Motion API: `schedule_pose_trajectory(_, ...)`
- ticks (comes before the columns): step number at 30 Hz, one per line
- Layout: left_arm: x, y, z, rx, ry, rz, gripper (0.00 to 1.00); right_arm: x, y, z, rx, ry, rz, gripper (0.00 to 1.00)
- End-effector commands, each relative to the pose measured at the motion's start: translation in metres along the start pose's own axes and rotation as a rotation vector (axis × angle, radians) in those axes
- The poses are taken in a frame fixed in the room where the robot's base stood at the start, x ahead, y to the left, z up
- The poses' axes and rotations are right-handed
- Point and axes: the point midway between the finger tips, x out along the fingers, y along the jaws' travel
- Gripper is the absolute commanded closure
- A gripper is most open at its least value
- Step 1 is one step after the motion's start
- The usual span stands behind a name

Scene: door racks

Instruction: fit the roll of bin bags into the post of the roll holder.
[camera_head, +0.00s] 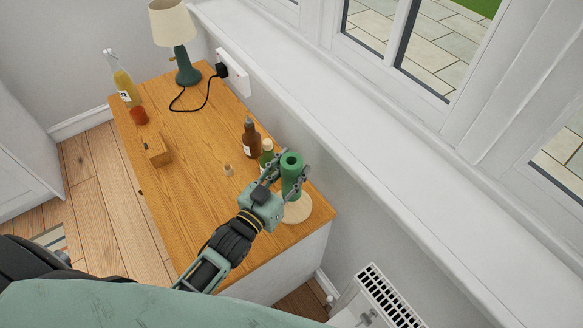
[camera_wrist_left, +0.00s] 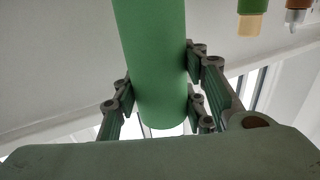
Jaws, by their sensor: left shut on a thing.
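The green roll of bin bags (camera_head: 291,178) stands about upright, with its open core showing at the top. My left gripper (camera_head: 284,178) is shut on the roll, with its fingers on either side. In the left wrist view the roll (camera_wrist_left: 152,60) runs between the finger pads of the gripper (camera_wrist_left: 158,108). The round pale wooden base of the roll holder (camera_head: 297,209) lies on the cabinet top below the roll. The holder's post does not show, and I cannot tell whether the roll is around it. My right gripper is not in view.
A brown bottle (camera_head: 250,138) and a green bottle (camera_head: 267,155) stand just behind the roll. A small wooden piece (camera_head: 228,169) is to their left. A lamp (camera_head: 187,70), a yellow bottle (camera_head: 125,88), a red object (camera_head: 138,116) and a wooden box (camera_head: 157,152) stand farther off. The wooden top's (camera_head: 195,205) near-left part is clear.

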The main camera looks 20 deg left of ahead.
Motion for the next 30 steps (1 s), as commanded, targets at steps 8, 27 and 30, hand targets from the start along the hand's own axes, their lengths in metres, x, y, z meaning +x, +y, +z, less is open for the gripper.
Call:
schedule_pose_trajectory(8,0.0,0.0,0.007,0.0,0.002,0.0,0.91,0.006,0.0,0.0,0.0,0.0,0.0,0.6)
schedule_pose_trajectory(27,0.0,0.0,0.023,0.0,0.001,0.0,0.91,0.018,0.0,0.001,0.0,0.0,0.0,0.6)
schedule_pose_trajectory(30,0.0,0.0,0.026,0.0,0.001,0.0,0.91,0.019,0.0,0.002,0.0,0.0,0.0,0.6)
